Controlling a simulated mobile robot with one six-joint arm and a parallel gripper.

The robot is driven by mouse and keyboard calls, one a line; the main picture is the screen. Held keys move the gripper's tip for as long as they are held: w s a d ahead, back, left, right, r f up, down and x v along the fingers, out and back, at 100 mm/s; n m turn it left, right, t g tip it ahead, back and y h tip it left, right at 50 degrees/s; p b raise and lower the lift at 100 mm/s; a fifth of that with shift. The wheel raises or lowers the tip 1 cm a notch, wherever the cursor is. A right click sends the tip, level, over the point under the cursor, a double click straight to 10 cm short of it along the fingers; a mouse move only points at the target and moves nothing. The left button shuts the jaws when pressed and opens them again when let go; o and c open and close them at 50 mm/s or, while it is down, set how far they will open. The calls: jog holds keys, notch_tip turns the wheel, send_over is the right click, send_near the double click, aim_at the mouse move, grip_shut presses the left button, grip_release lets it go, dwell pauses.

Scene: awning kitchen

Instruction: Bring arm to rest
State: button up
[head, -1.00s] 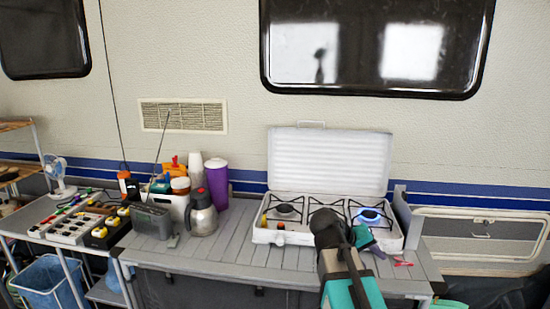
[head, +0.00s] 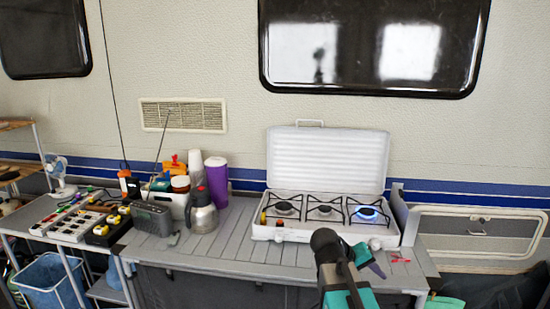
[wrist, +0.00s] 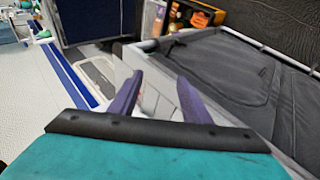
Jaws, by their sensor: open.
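My gripper (head: 374,267) is in front of the right part of the stove in the head view, over or near the table's front right part. Its height above the table is hard to tell. In the wrist view the two purple fingers of my gripper (wrist: 159,82) stand apart with nothing between them. My black and teal arm reaches in from the bottom of the head view.
A white camping stove (head: 292,236) with its lid up stands on the grey slatted table (head: 215,250); a blue flame burns on its right burner (head: 367,212). A small red item (head: 399,259) lies near my gripper. A steel jug (head: 201,217) and radio (head: 154,218) stand left.

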jog(key=s+f+g+y, duration=0.15)
jog(key=s+f, duration=0.35)
jog(key=f, duration=0.5)
jog(key=s+a+f+n+g, duration=0.1)
jog(key=s+f+g, duration=0.1)
jog(key=s+f, duration=0.6)
jog(key=s+f+g+y, duration=0.1)
jog(key=s+f+g, duration=0.15)
jog(key=f, duration=0.95)
jog(key=s+a+f+y, duration=0.2)
jog(key=s+a+f, duration=0.1)
jog(key=s+f, duration=0.2)
jog(key=s+a+f+g+y, duration=0.1)
jog(key=s+a+f, duration=0.3)
jog(key=s+f, duration=0.2)
jog(key=s+a+f+m+g+y, duration=0.1)
jog(key=s+a+f+y, duration=0.1)
jog(key=s+f, duration=0.3)
jog(key=shift+s+a+f+y, duration=0.35)
jog(key=shift+s+a, duration=0.45)
jog(key=shift+s, duration=1.4)
